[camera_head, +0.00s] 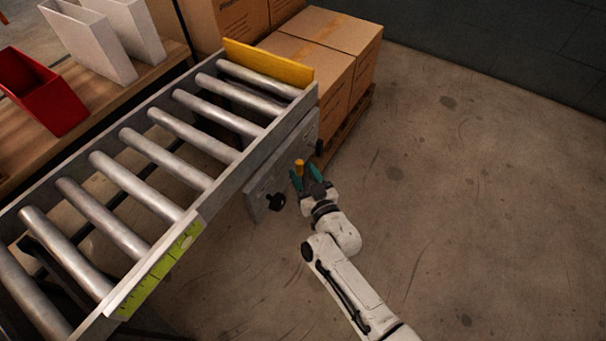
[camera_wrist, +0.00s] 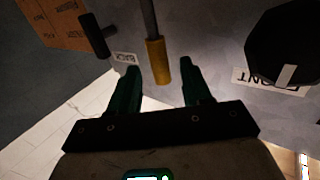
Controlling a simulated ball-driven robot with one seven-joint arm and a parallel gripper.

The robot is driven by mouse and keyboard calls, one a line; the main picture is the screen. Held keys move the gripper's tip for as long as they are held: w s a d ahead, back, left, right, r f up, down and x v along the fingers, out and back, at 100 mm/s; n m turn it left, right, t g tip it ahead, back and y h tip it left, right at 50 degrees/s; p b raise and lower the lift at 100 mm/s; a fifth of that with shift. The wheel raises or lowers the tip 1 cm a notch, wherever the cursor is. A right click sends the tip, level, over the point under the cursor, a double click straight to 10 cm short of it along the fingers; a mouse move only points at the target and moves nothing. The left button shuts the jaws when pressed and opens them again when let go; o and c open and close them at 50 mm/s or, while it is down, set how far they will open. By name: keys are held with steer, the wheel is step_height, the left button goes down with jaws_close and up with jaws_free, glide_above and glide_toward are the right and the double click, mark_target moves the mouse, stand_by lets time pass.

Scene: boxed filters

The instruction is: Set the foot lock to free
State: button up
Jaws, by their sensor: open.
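A lever with a yellow grip (camera_head: 299,167) stands out from the grey panel (camera_head: 263,187) on the conveyor's side. In the wrist view, its grip (camera_wrist: 157,62) hangs from a grey rod between my finger tips, with gaps on both sides. My gripper (camera_head: 306,173) is open at the panel, its green fingers on either side of the grip. A black knob (camera_wrist: 287,45) with a white pointer is to the right, by a label that seems to read FRONT upside down. A black lever (camera_wrist: 93,35) is to the left, by a small label. I cannot tell which control is the foot lock.
The roller conveyor (camera_head: 190,222) fills the left, with a yellow end stop (camera_head: 268,63) and a green scale strip (camera_head: 157,270). Cardboard boxes (camera_head: 328,32) stand on a pallet behind. A red bin (camera_head: 40,88) is on a shelf at far left. The floor at right is clear.

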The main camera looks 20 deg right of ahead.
steer(key=shift+w, duration=0.5)
jaws_close()
stand_by(0.4)
